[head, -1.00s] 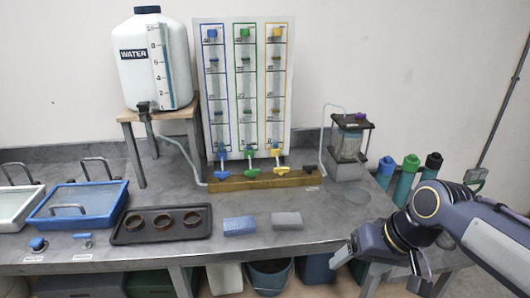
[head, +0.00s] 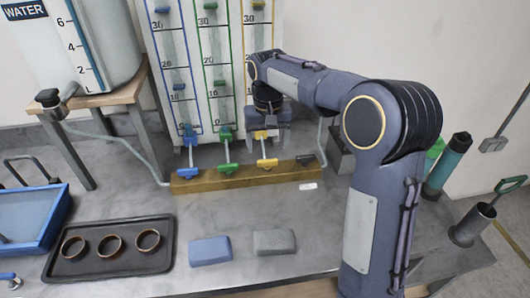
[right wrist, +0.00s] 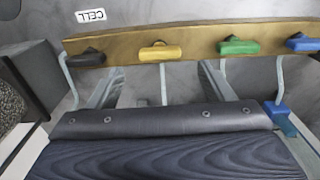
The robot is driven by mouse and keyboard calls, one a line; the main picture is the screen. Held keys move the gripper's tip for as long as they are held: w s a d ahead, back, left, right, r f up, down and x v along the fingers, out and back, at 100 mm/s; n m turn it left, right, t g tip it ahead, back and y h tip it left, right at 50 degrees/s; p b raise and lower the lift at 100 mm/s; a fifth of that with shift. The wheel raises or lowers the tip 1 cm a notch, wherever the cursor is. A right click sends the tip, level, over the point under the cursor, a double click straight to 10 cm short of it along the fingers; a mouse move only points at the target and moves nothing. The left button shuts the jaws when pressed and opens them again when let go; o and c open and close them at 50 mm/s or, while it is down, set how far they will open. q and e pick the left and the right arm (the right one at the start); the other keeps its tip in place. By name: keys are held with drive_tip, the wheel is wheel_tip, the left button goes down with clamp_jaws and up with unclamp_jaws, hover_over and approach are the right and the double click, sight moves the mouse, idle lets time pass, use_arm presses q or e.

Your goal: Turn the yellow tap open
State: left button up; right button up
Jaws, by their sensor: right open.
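The yellow tap handle (head: 267,163) sits on the brass-coloured manifold bar (head: 200,184), at the foot of the yellow-framed column. It also shows in the right wrist view (right wrist: 160,52), between the black and green handles. My right gripper (head: 269,143) is in front of the lower end of that column, just above and behind the yellow handle in the picture. In the right wrist view its two fingers (right wrist: 160,92) are apart, with a thin pipe between them, and the yellow handle lies beyond the tips, apparently untouched. My left gripper is not in view.
Blue (head: 187,172), green (head: 228,168) and black (head: 306,159) handles share the bar. A gauge board (head: 222,100) stands behind. A black tray (head: 110,262) with three rings and two blocks (head: 210,250) lie in front. A water tank (head: 80,45) stands left.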

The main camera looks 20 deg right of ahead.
sight(268, 160)
drive_tip(key=shift+f, duration=2.75)
drive_tip(key=c, duration=1)
